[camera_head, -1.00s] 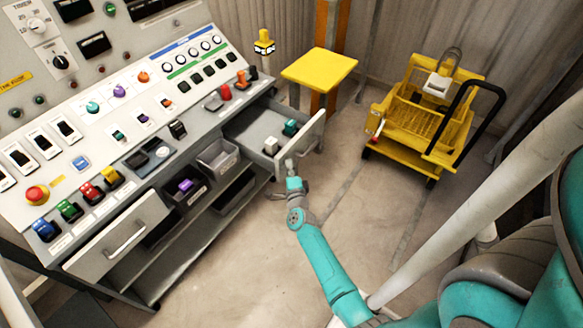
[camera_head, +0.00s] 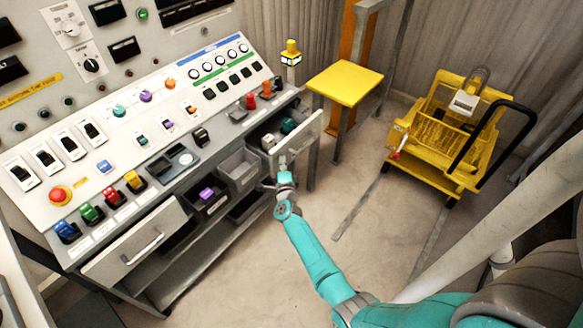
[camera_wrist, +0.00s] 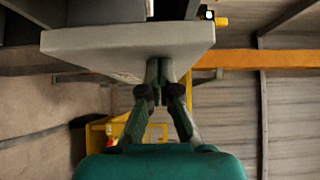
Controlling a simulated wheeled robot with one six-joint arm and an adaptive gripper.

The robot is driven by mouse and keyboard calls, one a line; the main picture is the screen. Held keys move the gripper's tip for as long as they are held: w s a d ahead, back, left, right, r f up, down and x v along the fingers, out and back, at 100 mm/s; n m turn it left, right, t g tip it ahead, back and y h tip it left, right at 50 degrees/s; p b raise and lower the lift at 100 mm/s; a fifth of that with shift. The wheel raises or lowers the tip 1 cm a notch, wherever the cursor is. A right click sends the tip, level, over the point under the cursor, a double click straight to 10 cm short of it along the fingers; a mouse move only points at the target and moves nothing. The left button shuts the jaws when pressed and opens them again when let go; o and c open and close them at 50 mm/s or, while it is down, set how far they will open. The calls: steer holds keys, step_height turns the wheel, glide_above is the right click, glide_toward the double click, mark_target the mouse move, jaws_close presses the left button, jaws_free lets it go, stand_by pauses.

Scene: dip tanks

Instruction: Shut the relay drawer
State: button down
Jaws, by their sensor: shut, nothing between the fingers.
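The relay drawer (camera_head: 306,134) sticks partly out of the right end of the console. A white block and a dark teal block (camera_head: 288,125) lie inside it. My gripper (camera_head: 284,164) is at the outer face of the drawer front, near its left part in the head view. In the wrist view, the pale drawer front (camera_wrist: 100,48) spans the top, and my closed fingers (camera_wrist: 160,75) meet its face, seemingly touching. They hold nothing. The drawer's handle cannot be made out.
A second drawer front with a handle (camera_head: 135,240) is at the console's lower left. Open bins (camera_head: 240,168) sit between the drawers. A yellow stool (camera_head: 345,83) stands right of the relay drawer, and a yellow cart (camera_head: 440,140) farther right. The floor before the console is clear.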

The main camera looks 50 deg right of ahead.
mark_target(276, 160)
steer(key=shift+w, duration=1.75)
